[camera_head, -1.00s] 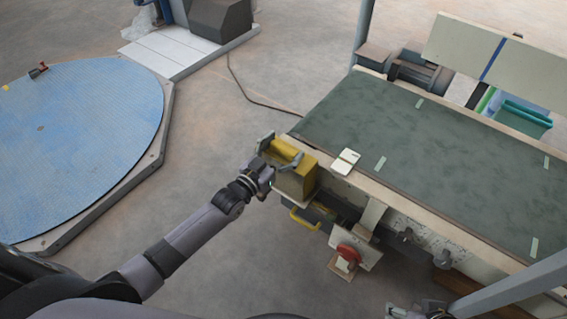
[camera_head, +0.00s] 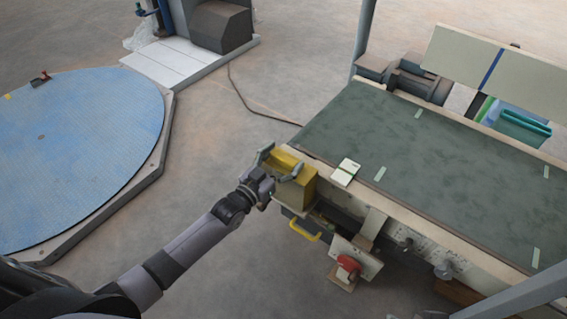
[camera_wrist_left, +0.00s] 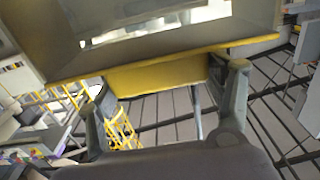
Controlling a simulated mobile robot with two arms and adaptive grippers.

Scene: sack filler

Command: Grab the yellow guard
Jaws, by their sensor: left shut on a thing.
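The yellow guard (camera_head: 297,188) is a box-like cover at the near left end of the conveyor bench. My left gripper (camera_head: 281,161) is at its upper left side, with one finger toward the far side and one toward the near side. In the left wrist view, the yellow guard (camera_wrist_left: 160,76) spans the space between the two fingers of my left gripper (camera_wrist_left: 168,95). The gripper is shut on it. My right gripper cannot be made out in the head view.
The conveyor (camera_head: 420,170) has a dark green belt with a small white block (camera_head: 345,172) at its edge. A yellow handle (camera_head: 304,230) and a red knob (camera_head: 348,263) are below the guard. A blue round platform (camera_head: 75,150) stands left, with bare floor between.

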